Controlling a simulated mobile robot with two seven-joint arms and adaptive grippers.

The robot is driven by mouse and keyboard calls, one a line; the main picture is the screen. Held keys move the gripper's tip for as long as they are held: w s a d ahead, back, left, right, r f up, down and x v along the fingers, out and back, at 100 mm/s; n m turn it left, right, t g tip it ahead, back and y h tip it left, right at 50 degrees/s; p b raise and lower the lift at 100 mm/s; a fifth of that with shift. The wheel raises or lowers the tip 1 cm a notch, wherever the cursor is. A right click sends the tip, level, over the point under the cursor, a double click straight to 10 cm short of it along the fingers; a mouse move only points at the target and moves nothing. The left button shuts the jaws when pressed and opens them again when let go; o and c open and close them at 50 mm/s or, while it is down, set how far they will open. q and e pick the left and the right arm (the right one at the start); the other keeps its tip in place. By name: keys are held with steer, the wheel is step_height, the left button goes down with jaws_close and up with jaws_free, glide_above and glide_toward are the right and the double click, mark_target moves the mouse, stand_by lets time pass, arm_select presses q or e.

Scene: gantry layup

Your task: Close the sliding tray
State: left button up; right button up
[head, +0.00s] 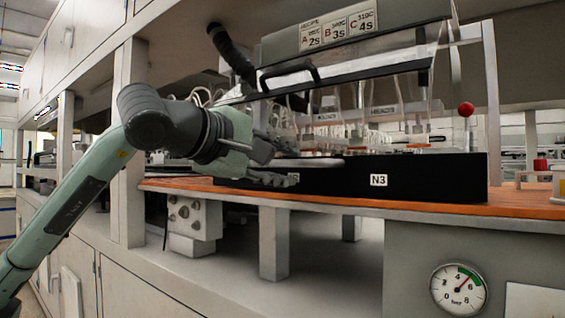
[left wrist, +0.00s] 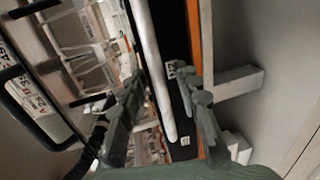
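The long black front marked N3 (head: 430,178), which looks like the sliding tray, lies along the orange bench edge under a clear-sided hood. A pale metal bar (head: 318,162) runs along its top left part. My left gripper (head: 284,166) is at the left part of this front, one finger above the other. In the left wrist view my left gripper (left wrist: 168,92) has its fingers spread, with the pale bar (left wrist: 150,65) and the black front (left wrist: 177,40) running between them. I cannot tell whether a finger touches the bar. The gripper hides the front's left part. My right gripper is not in view.
The hood has a black handle (head: 290,72) and a sign panel (head: 338,28) above. A red knob (head: 466,109) stands at the right. Grey posts (head: 273,243) and a valve box (head: 193,222) are under the bench, and a pressure gauge (head: 458,289) is at lower right.

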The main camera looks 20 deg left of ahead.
arm_select(q)
steer(key=shift+c, duration=0.2)
jaws_close()
steer(key=shift+w, duration=0.1)
